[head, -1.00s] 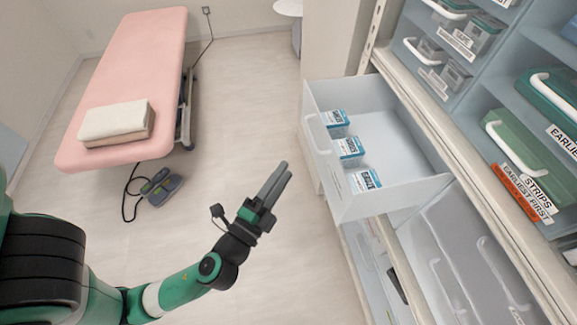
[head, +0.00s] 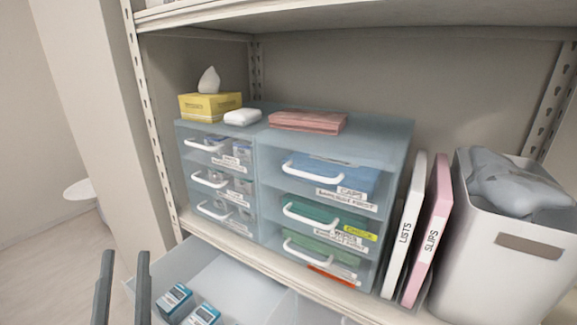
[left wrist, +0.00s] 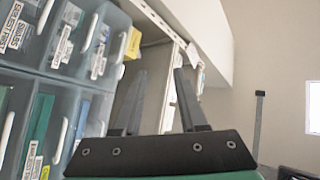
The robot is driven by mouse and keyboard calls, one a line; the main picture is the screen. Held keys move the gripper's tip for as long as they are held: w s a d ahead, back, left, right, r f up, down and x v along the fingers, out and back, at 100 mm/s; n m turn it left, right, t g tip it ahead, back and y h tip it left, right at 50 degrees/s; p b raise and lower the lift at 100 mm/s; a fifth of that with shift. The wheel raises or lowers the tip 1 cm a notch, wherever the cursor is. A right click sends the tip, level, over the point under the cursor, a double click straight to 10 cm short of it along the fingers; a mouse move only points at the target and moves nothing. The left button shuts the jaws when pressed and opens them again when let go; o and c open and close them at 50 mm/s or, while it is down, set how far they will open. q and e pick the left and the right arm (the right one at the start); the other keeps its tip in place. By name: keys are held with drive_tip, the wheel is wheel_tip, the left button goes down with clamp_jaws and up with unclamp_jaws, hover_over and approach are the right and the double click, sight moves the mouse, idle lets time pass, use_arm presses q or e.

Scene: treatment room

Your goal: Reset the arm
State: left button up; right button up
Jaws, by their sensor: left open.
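My left gripper (head: 124,254) stands at the bottom left of the head view, its two dark fingers pointing up. The fingers are apart with nothing between them. It is left of the pulled-out drawer (head: 228,292); I cannot tell how close. In the left wrist view the gripper (left wrist: 160,72) is also open and empty, with the drawer unit (left wrist: 45,85) to its left. The rest of my left arm is outside the head view. My right gripper shows in neither view.
The pulled-out drawer holds small blue boxes (head: 174,299) below the shelf. Open floor lies left.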

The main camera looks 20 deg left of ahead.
use_arm(q)
drive_tip(key=s+d+r+n+t+h+p, duration=0.1)
drive_tip(key=d+r+n+t+h, duration=0.15)
drive_tip(key=r, duration=0.85)
drive_tip(key=s+d+r+n+t+h+p, duration=0.1)
drive_tip(key=d+r+t+h, duration=0.25)
drive_tip(key=r, duration=0.85)
drive_tip(key=d+m+t+h, duration=0.2)
drive_tip(key=d+m+h, duration=0.3)
drive_tip(key=h, duration=0.5)
wheel_tip(320, 180, up, 39)
drive_tip(key=n+p, duration=0.2)
drive_tip(key=p, duration=3.6)
drive_tip(key=shift+w+d+f, duration=0.2)
drive_tip(key=shift+w+d, duration=0.1)
drive_tip(key=shift+d, duration=0.05)
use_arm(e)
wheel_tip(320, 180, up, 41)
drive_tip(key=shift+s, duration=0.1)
